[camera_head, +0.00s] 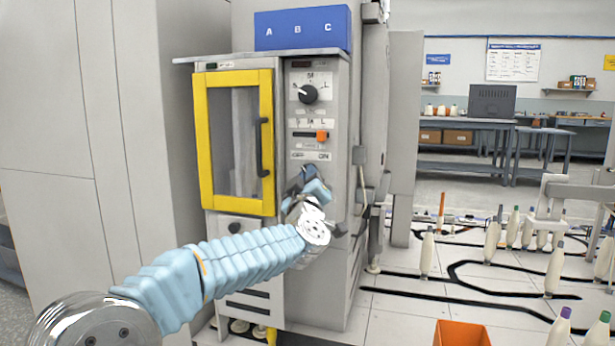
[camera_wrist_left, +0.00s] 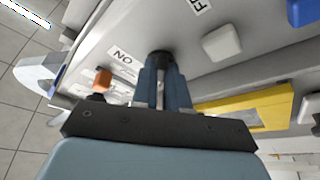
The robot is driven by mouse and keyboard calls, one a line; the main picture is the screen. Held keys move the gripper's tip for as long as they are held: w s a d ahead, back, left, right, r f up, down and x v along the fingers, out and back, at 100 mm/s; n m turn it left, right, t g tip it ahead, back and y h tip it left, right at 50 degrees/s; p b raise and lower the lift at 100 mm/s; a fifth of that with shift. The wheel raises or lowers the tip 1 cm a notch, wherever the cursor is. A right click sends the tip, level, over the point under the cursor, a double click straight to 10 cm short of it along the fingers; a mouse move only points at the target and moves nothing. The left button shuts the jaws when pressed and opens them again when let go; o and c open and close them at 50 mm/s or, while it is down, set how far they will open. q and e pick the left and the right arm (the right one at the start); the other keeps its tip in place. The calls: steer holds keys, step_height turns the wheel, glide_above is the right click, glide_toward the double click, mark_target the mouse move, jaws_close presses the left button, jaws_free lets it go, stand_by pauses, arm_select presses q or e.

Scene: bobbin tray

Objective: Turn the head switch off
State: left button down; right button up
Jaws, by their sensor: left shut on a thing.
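The grey machine's control panel (camera_head: 335,85) carries printed OFF and ON labels. My left gripper (camera_head: 306,188) is at the panel just below these labels and covers the switch there in the head view. In the left wrist view my left gripper (camera_wrist_left: 164,85) is shut on a dark switch (camera_wrist_left: 160,57). My right gripper is in neither view.
Above are a black rotary knob (camera_head: 309,94) and an orange slider (camera_head: 322,136), which also shows in the left wrist view (camera_wrist_left: 101,79). A yellow-framed door (camera_head: 203,140) is left of the panel. A blue ABC box (camera_head: 302,30) lies on top. Bobbins (camera_head: 427,252) stand at right.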

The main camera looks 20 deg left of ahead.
arm_select(q)
steer(key=shift+n, duration=0.4)
steer(key=c, duration=1.1)
jaws_free()
steer(key=shift+c, duration=0.2)
steer(key=b+v, duration=0.1)
steer(key=v, duration=1.2)
steer(key=shift+s+d, duration=0.25)
steer(key=shift+s, duration=0.1)
